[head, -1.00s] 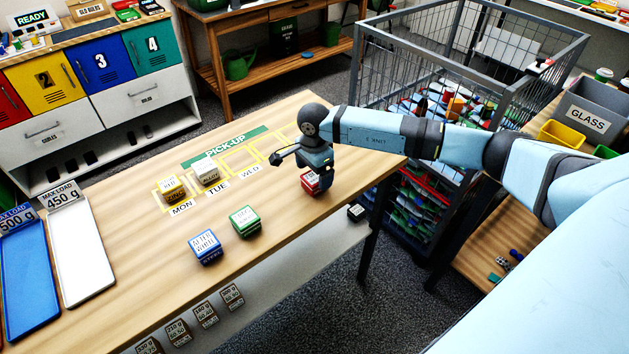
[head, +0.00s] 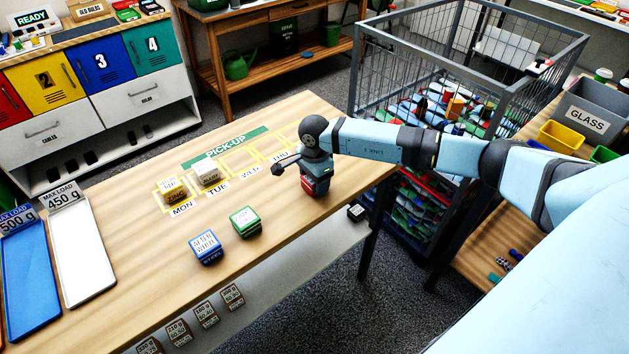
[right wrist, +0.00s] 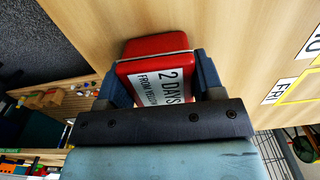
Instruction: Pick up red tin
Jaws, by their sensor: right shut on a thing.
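The red tin (head: 318,186) stands on the wooden table near its right end, with my right gripper (head: 316,174) over it from above. In the right wrist view the tin (right wrist: 152,46) sits between the two fingers of my right gripper (right wrist: 162,82), one on each side. Its white label reads "2 DAYS FROM YELLOW". The gripper is shut on it. I cannot tell whether the tin still touches the table. My left gripper is not in view.
White (head: 80,262) and blue (head: 28,280) trays lie at the left. A wire cage (head: 470,60) stands behind the right end.

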